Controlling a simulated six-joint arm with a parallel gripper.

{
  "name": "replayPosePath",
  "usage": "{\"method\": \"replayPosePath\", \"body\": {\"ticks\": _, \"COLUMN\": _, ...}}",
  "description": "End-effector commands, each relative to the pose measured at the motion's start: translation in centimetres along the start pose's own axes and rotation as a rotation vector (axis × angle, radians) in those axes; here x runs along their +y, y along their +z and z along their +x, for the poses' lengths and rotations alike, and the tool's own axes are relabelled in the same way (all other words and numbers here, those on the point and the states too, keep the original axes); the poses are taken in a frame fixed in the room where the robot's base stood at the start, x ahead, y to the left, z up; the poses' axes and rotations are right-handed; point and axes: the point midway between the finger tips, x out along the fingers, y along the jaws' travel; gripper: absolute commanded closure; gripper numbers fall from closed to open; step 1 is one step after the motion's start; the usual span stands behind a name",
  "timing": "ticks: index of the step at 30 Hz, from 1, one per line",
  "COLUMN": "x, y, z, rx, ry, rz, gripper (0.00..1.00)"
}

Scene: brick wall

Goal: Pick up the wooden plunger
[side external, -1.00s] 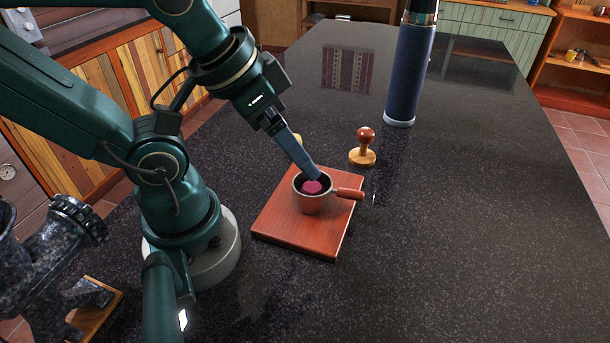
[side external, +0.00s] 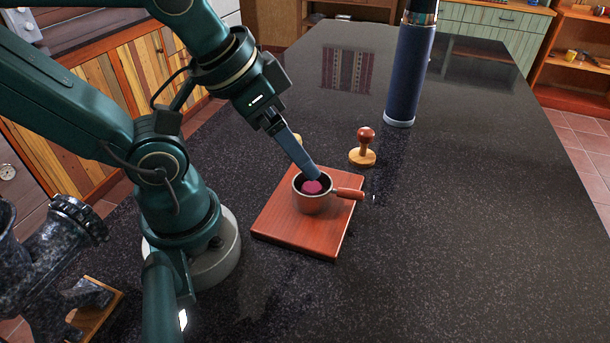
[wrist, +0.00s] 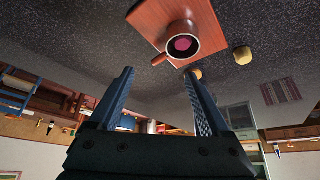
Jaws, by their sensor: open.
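The wooden plunger (side external: 363,147) stands upright on the dark counter, with a round red-brown knob on a pale wooden base. It is behind and to the right of the small pot, apart from my gripper. In the side view my gripper (side external: 312,174) points down at the mouth of the pot. Its fingers are spread and empty in the wrist view (wrist: 160,72). The brown pot (side external: 311,204), with a side handle and something dark pink inside, sits on a red-brown wooden board (side external: 295,233).
A tall dark blue cylinder (side external: 405,75) stands farther back on the counter. A small yellowish object (side external: 298,138) shows partly behind my gripper. A dark speckled machine (side external: 45,240) stands at left. The counter's right side is clear.

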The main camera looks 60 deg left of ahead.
Motion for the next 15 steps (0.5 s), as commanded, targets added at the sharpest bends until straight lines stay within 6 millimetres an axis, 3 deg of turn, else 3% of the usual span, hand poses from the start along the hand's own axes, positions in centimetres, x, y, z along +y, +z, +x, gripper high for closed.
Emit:
{"method": "replayPosePath", "body": {"ticks": 11, "x": 0.0, "y": 0.0, "z": 0.0, "rx": 0.002, "ry": 0.000, "rz": -0.007, "gripper": 0.23}}
{"method": "replayPosePath", "body": {"ticks": 15, "x": -0.3, "y": -2.6, "z": -0.8, "rx": 0.080, "ry": -0.010, "rz": -0.051, "gripper": 0.23}}
